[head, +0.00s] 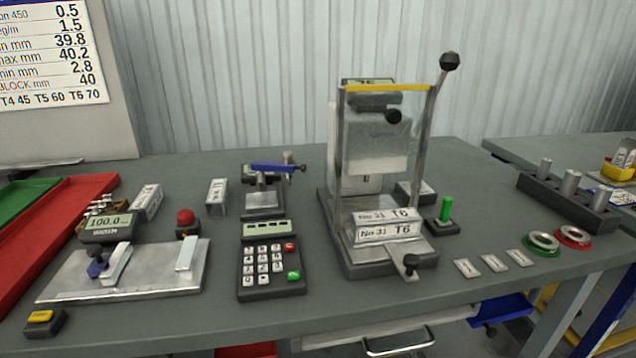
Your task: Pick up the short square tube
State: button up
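A short, square-sided grey piece with a lettered label (217,197) stands on the table left of the small blue-handled clamp. It looks like the short square tube, but I cannot see an open end clearly. A similar, longer-looking labelled piece (147,202) lies farther left, behind the measuring gauge, partly hidden at its lower end. My gripper is not in view.
The grey table (340,325) holds a gauge on a metal plate (125,275), a keypad (270,270), a blue-handled clamp (265,195) and a tall lever press (370,150). Red (50,230) and green (20,198) trays lie left. Behind the labelled pieces the tabletop is clear.

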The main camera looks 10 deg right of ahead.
aim_at(401, 221)
jog(key=i+l+z, duration=0.25)
jog(key=i+l, duration=0.35)
jog(key=l+z, duration=0.1)
jog(key=l, duration=0.15)
jog(key=i+l+z, duration=0.1)
jog(key=l, duration=0.35)
jog(key=j, duration=0.2)
jog(key=i, duration=0.05)
